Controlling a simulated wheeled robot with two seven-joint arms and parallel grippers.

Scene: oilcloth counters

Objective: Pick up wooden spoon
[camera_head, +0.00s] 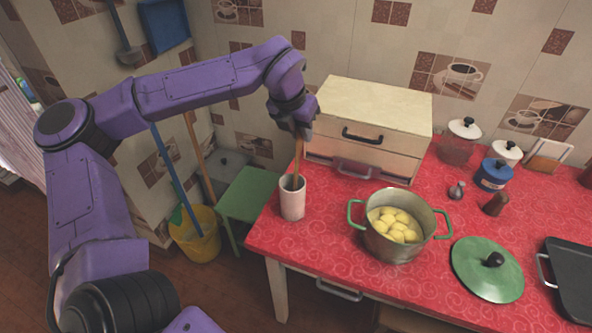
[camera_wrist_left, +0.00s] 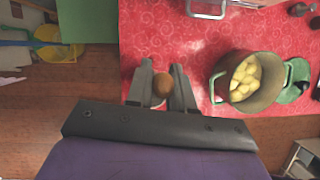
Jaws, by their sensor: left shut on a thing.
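The wooden spoon (camera_head: 298,160) stands nearly upright, its lower part inside a white cylindrical holder (camera_head: 292,201) on the left end of the red counter. My left gripper (camera_head: 299,130) is above the holder and shut on the upper part of the spoon's handle. In the left wrist view the round brown end of the spoon (camera_wrist_left: 162,86) shows between the two grey fingers. The lower end of the spoon is hidden in the holder. My right gripper is not in view.
A pot of potatoes (camera_head: 394,222) stands right of the holder, with its green lid (camera_head: 487,268) beside it. A cream drawer box (camera_head: 375,112) stands just behind. A green stool (camera_head: 245,196) and yellow bucket (camera_head: 195,236) are left of the counter. Jars stand at the back right.

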